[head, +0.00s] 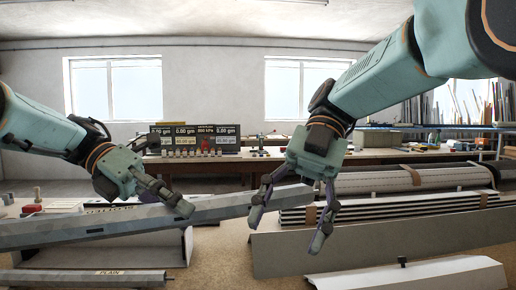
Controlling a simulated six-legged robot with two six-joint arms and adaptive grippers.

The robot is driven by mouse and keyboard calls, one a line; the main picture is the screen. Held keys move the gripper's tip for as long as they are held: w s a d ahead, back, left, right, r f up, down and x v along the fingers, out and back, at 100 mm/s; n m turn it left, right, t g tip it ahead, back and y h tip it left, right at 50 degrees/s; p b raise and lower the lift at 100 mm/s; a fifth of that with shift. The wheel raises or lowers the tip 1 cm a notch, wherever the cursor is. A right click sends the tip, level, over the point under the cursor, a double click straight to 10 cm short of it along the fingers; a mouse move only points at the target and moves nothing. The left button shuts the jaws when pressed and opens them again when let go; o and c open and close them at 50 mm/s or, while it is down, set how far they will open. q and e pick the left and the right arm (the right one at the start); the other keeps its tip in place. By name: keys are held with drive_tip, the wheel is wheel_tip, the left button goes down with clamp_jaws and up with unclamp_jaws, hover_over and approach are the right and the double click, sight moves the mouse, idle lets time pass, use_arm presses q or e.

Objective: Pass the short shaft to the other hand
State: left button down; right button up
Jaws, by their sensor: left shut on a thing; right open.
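A long grey faceted shaft (222,208), taken to be the short shaft, runs from the left edge of the head view to just right of the middle, its right end slightly higher. My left gripper (172,197) is shut on the shaft, right of the middle of its visible length. My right gripper (287,231) is open, its fingers pointing down at the shaft's right end. One finger overlaps the shaft in the picture, and the other hangs lower to the right. I cannot tell whether either touches it. The shaft's left end is out of view.
A bar labelled PLAIN (60,279) lies at the lower left. A grey panel (400,240) and stacked striped slats (410,205) stand at the right, close to my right gripper. A pale angled profile (455,275) lies at the lower right. Display boxes (195,138) stand on the back bench.

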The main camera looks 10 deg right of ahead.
use_arm(q)
drive_tip(key=shift+r, duration=0.1)
use_arm(e)
wheel_tip(320, 180, up, 3)
drive_tip(key=w+m, duration=0.1)
drive_tip(key=w, duration=0.2)
drive_tip(key=m+t+y, duration=0.2)
drive_tip(key=m+t, duration=0.2)
drive_tip(key=m, duration=0.5)
approach(216, 197)
drive_tip(key=shift+d+r, duration=0.25)
drive_tip(key=shift+d, duration=0.05)
use_arm(q)
drive_tip(key=shift+w, duration=0.15)
use_arm(e)
drive_tip(key=shift+a+f, duration=0.25)
drive_tip(key=x, duration=1.1)
drive_tip(key=shift+f, duration=0.1)
drive_tip(key=shift+w, duration=0.1)
drive_tip(key=shift+c, duration=0.2)
